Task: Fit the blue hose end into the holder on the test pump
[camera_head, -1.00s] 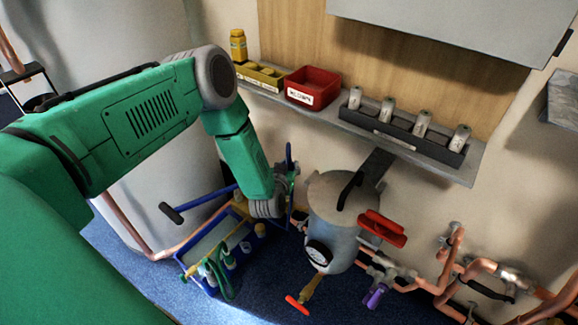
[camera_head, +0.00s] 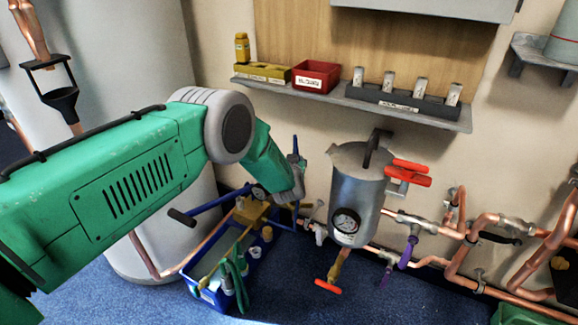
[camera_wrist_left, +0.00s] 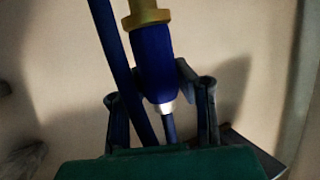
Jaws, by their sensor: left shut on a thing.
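The test pump is a blue tray (camera_head: 236,290) on the floor with a yellow body (camera_head: 252,211), a small gauge (camera_head: 258,191) and a long blue handle (camera_head: 210,204). My left gripper (camera_head: 297,168) is above and right of the pump's back end. In the left wrist view, my left gripper (camera_wrist_left: 162,105) is shut on the blue hose end (camera_wrist_left: 153,60), which has a brass-coloured collar (camera_wrist_left: 147,17) and a silver ring. A blue bar or hose runs beside it on the left. I cannot make out the holder. My right gripper is out of view.
A grey pressure vessel (camera_head: 358,195) with a gauge and red handles stands right of my left gripper. Copper pipes (camera_head: 450,260) run along the wall. A shelf (camera_head: 430,119) with a red bin (camera_head: 316,77) is above. A large white cylinder (camera_head: 130,80) stands behind my arm.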

